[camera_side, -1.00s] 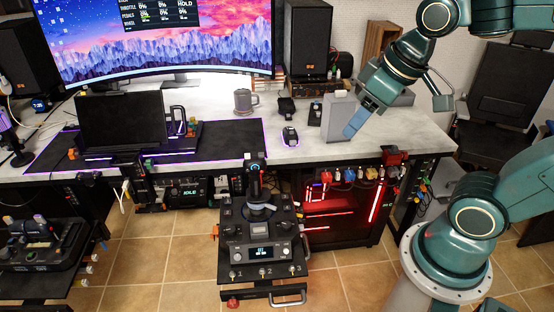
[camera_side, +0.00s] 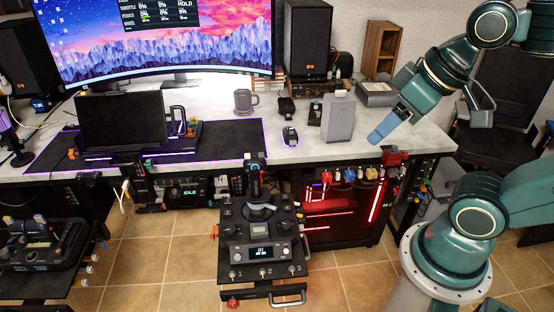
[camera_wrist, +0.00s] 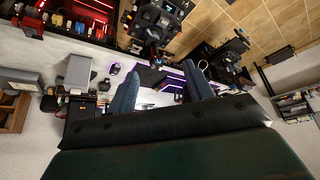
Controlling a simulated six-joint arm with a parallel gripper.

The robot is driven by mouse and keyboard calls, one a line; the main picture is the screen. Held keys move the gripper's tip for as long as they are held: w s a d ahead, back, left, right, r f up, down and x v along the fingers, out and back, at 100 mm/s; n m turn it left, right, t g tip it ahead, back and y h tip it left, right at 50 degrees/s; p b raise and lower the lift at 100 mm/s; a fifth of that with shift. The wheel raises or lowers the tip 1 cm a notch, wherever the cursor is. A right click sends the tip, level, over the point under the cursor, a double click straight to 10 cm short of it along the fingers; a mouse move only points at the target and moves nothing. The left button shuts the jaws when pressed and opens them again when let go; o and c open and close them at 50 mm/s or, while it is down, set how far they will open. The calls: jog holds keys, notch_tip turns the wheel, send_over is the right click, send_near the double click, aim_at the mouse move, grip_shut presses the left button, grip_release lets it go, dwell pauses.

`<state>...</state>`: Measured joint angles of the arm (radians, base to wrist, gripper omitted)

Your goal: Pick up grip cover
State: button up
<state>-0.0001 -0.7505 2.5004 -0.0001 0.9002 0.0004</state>
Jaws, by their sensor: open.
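A grey upright box with a small knob on top (camera_side: 338,118), which looks like the grip cover, stands on the right part of the desk. In the wrist view it shows at the left (camera_wrist: 78,70), outside the jaws. My gripper (camera_side: 378,137) is to the right of it, apart from it, over the desk's front right part. In the wrist view the two blue fingers of my gripper (camera_wrist: 159,70) are spread with nothing held between them. A joystick (camera_side: 254,182) stands on a black control panel in front of the desk.
A dark phone-like device (camera_side: 315,114) and a mouse (camera_side: 290,136) lie left of the box. A grey tray (camera_side: 376,95) and a wooden box (camera_side: 381,50) are behind it. A mug (camera_side: 243,102) stands farther left. The desk's right front is mostly clear.

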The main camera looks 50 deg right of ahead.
jog(key=o, duration=1.1)
jog(key=shift+c, duration=0.2)
jog(key=w+d+r+m+g+h, duration=0.15)
jog(key=w+d+m, duration=0.25)
jog(key=w+d, duration=1.5)
jog(key=w+d+f+m, duration=0.1)
jog(key=d+f, duration=0.3)
jog(key=d, duration=0.4)
jog(key=w+d+f+m+h, duration=0.1)
jog(key=w+d+f, duration=0.3)
jog(key=d, duration=0.3)
jog(key=w+d+f+m, duration=0.2)
jog(key=d+f, duration=0.3)
jog(key=d, duration=0.3)
jog(key=shift+w+d+g, duration=0.35)
jog(key=shift+w, duration=0.05)
